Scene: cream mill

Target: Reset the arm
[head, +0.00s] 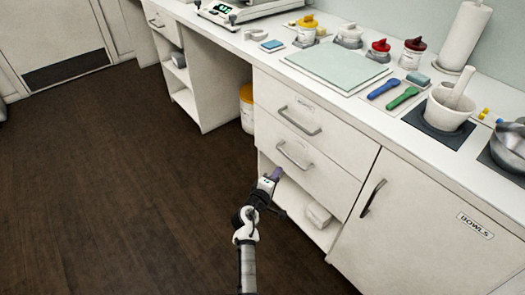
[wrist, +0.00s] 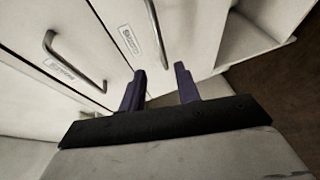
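My gripper (wrist: 158,85) shows in the wrist view with its two purple fingers apart and nothing between them. In the head view my gripper (head: 277,174) is low in front of the white cabinet, near the open shelf under two drawers. Its fingertips look close to the cabinet front; I cannot tell whether they touch it. The upper drawer (head: 325,133) and lower drawer (head: 307,163) look shut, each with a metal bar handle. The drawer fronts and handles also show in the wrist view.
The counter above holds a pale board (head: 335,66), red-lidded jars, blue (head: 384,88) and green scoops (head: 403,98), a mortar with pestle (head: 445,108) and a scale (head: 236,10). A cupboard labelled BOWLS (head: 430,220) is shut at right. Open dark floor (head: 110,190) lies left.

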